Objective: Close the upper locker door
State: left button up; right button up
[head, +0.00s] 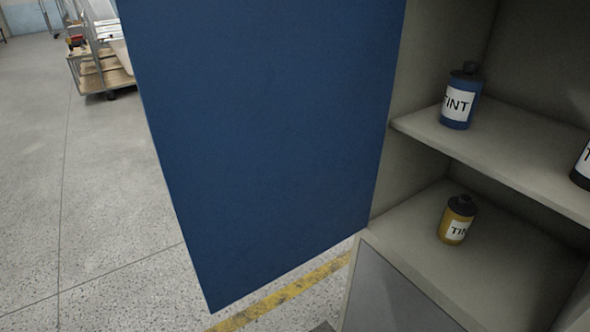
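The upper locker door (265,130) is a flat blue panel that stands wide open. Its right edge meets the locker's front left side, and its free edge is out to the left over the floor. The locker (420,165) is beige-grey inside and shows two levels. Neither of my grippers is in the head view. The top of the door and any handle are out of view.
A blue tint can (460,98) stands on the shelf (500,155). A dark can (582,165) is cut off at the right edge. A yellow tint can (457,220) stands below. A grey lower panel (385,290) is underneath. A cart (100,65) stands far left; the floor between is clear.

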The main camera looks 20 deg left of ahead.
aim_at(267, 120)
jog(key=k+z, duration=0.15)
jog(key=z, duration=0.2)
jog(key=k+z, duration=0.15)
jog(key=z, duration=0.2)
jog(key=k+l+z, duration=0.15)
jog(key=z, duration=0.2)
jog(key=j+z, duration=0.15)
jog(key=j, duration=0.4)
jog(key=j+z, duration=0.15)
jog(key=j, duration=0.4)
jog(key=k+j+z, duration=0.15)
jog(key=j, duration=0.35)
jog(key=j+z, duration=0.15)
jog(key=j, duration=0.4)
jog(key=k+j, duration=0.1)
jog(key=j, duration=0.75)
jog(key=k+j, duration=0.15)
jog(key=j, duration=0.3)
